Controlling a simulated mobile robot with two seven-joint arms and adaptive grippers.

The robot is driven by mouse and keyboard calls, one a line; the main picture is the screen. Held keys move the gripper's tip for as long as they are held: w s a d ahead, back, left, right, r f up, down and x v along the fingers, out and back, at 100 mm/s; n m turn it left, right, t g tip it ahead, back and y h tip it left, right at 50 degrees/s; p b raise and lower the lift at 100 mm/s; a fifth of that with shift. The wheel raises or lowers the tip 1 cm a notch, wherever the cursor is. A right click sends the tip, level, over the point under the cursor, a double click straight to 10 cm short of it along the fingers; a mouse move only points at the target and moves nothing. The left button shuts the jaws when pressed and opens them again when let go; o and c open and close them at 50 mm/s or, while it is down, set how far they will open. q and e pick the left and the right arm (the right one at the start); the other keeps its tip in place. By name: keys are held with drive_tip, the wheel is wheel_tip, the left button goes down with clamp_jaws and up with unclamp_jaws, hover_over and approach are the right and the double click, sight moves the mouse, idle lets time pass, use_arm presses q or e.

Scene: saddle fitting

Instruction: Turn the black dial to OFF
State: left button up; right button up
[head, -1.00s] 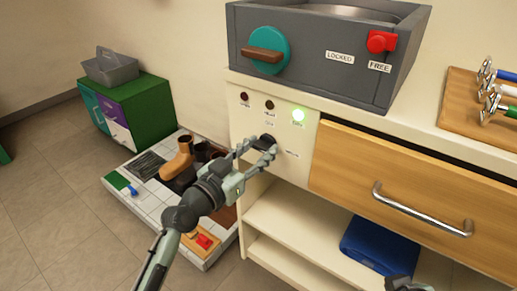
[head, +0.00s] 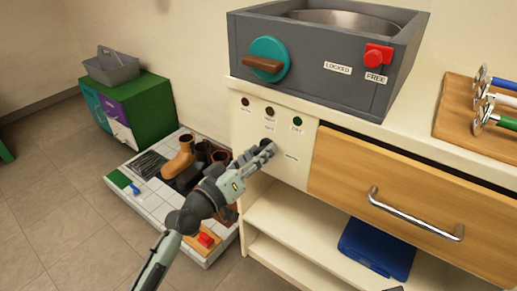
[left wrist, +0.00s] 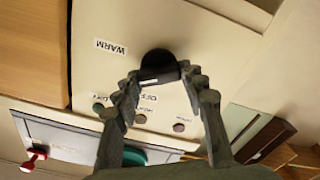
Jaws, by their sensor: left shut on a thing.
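The black dial (left wrist: 160,65) is on the cream front panel (left wrist: 205,25). In the left wrist view a short white mark on its rim faces the OFF label (left wrist: 149,97). The WARM label (left wrist: 111,47) is off to one side. My left gripper (head: 265,148) reaches the panel, and its two fingers (left wrist: 160,75) are on either side of the dial, shut on it. In the head view the fingers hide most of the dial. All three indicator lamps above it are dark, including the green one (head: 297,121).
A grey box with a teal knob (head: 268,60) and a red switch (head: 376,56) stands on the counter above. A wooden drawer (head: 400,190) is to the right. A blue case (head: 375,248) lies on the shelf below. Boots (head: 180,158) stand on a tiled tray at left.

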use_arm(q)
drive_tip(key=n+p, duration=0.1)
drive_tip(key=n, duration=0.2)
drive_tip(key=shift+r, duration=0.1)
drive_tip(key=n, duration=0.2)
drive_tip(key=shift+a+n+p, duration=0.1)
drive_tip(key=shift+n+p, duration=0.2)
drive_tip(key=shift+p, duration=0.05)
drive_tip(key=n, duration=0.3)
drive_tip(key=n+p, duration=0.1)
drive_tip(key=n, duration=0.2)
drive_tip(key=shift+w+f, duration=0.1)
drive_tip(key=shift+f, duration=0.1)
use_arm(e)
wheel_tip(320, 180, down, 7)
drive_tip(key=shift+w+a, duration=0.15)
drive_tip(key=shift+w, duration=0.3)
drive_tip(key=shift+s+f, duration=0.1)
drive_tip(key=shift+f, duration=0.2)
use_arm(q)
drive_tip(key=o, duration=1.2)
drive_tip(key=shift+c, duration=0.2)
use_arm(e)
drive_tip(key=shift+r, duration=0.1)
use_arm(q)
drive_tip(key=v, duration=1.2)
